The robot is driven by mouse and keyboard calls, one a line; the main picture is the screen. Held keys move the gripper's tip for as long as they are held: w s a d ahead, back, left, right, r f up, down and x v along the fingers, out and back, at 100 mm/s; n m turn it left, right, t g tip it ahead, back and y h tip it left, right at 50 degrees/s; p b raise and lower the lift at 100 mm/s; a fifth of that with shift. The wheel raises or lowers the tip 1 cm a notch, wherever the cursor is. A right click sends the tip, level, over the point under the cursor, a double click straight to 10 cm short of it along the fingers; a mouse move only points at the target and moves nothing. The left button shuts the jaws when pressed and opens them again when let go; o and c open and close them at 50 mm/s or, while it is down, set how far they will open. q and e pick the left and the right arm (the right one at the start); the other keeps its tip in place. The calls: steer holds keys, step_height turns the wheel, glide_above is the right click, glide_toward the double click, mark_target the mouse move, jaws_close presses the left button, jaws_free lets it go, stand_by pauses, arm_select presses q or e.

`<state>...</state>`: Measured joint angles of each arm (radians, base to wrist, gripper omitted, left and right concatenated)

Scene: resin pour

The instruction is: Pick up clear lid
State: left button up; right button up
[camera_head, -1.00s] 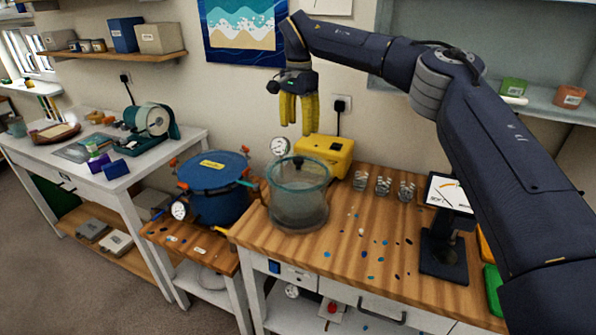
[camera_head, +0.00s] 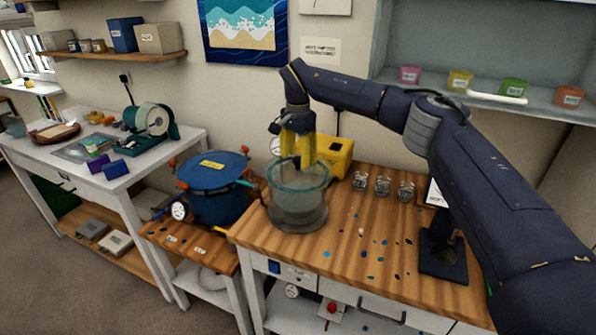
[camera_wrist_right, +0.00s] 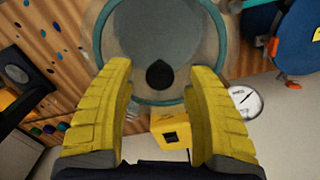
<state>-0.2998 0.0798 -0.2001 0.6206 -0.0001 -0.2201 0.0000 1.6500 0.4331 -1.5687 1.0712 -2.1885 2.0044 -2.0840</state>
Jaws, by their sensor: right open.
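The clear lid (camera_head: 298,180) with its teal rim lies on top of the clear round chamber (camera_head: 298,208) on the wooden bench. In the right wrist view the lid (camera_wrist_right: 150,25) shows from above, with a dark knob (camera_wrist_right: 160,74) at its near part. My right gripper (camera_head: 299,160) has yellow fingers pointing down, just above the lid's back part. In the right wrist view the open fingers (camera_wrist_right: 162,70) stand on either side of the knob and hold nothing. Whether they touch the lid, I cannot tell. My left gripper is not in view.
A blue pot (camera_head: 214,195) with orange clamps stands left of the chamber. A yellow box (camera_head: 336,155) is behind it. The bench front has only small coloured spots.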

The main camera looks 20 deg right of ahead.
steer(key=shift+f, duration=0.5)
steer(key=shift+o, duration=0.3)
jaws_close()
